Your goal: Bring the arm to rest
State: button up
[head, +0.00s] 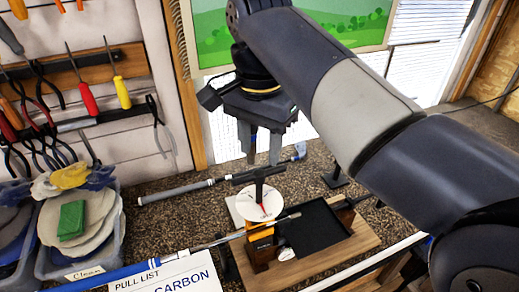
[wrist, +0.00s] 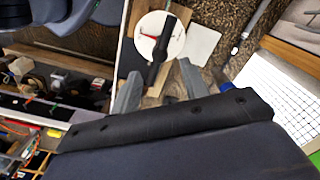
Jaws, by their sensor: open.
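My gripper (head: 262,158) hangs over the bench at the picture's centre, pointing down with its two grey fingers apart. Nothing shows between the fingers. In the wrist view the gripper (wrist: 160,84) also has its fingers spread. Below it stands a white dial with a red pointer (head: 254,207) and a black T-shaped handle (head: 259,178). In the wrist view the dial (wrist: 150,34) and the handle (wrist: 161,52) lie just past the fingertips. My arm bends in from the right of the head view.
A blue-gripped club (head: 130,270) lies across the front left, and a grey-gripped club (head: 175,191) lies farther back. A black tray (head: 318,228) sits right of the dial. Tubs with discs (head: 112,245) stand left. Tools hang on the wall rack (head: 60,72).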

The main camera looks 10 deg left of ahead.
aim_at(260, 201)
jog(key=shift+f, duration=0.1)
notch_tip(260, 201, down, 11)
jog(key=shift+r+p, duration=0.1)
jog(key=shift+p, duration=0.25)
dwell(0.3)
jog(key=shift+r, duration=0.1)
